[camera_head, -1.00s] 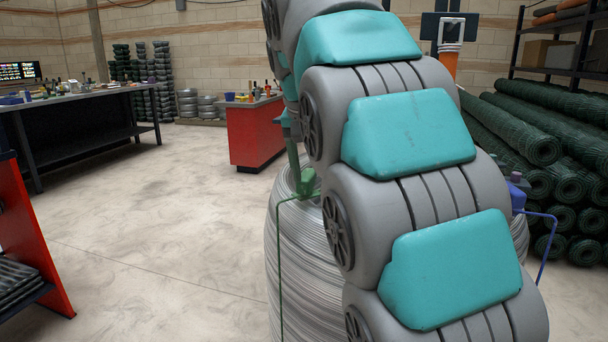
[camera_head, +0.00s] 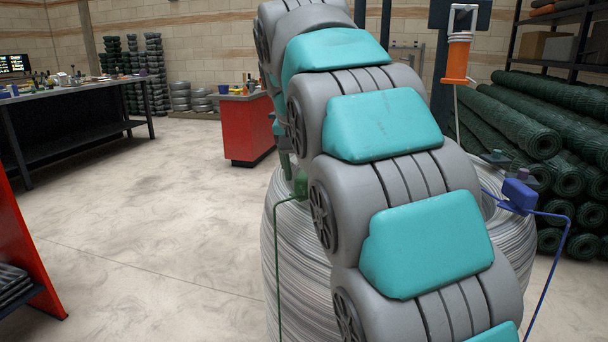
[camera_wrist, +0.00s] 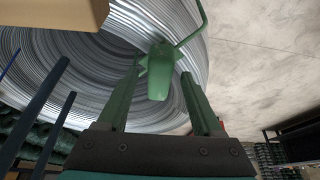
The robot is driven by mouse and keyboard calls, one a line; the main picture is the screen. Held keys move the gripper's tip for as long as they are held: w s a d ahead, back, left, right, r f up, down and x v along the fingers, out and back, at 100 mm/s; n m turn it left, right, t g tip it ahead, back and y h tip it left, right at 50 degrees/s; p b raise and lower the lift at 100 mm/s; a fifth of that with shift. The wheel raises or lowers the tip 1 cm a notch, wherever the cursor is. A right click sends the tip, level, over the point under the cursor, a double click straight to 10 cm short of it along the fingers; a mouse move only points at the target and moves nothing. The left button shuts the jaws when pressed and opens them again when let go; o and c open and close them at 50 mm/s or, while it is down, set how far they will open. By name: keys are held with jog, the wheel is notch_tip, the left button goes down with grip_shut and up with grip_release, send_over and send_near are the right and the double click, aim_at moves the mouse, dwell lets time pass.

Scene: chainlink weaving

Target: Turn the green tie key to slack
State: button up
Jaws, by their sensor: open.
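The green tie key (camera_head: 301,183) sits on a thin bent green rod at the left upper edge of a large silver wire coil (camera_head: 300,255). In the wrist view the green key (camera_wrist: 160,76) shows close up, its rounded grip pointing toward my gripper's palm. My gripper (camera_wrist: 164,76) is open, with one green finger on each side of the key. A gap shows between the key and the right finger; whether the left finger touches it I cannot tell. In the head view my arm hides most of the gripper.
A blue block (camera_head: 519,196) on a blue rod stands at the coil's right side. Rolls of dark green mesh (camera_head: 520,125) are stacked at right. A red cabinet (camera_head: 248,130) and a dark workbench (camera_head: 80,120) stand behind at left.

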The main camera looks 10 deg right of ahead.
jog(key=shift+w+d+f, duration=0.15)
jog(key=shift+f, duration=0.45)
grip_shut()
dwell(0.3)
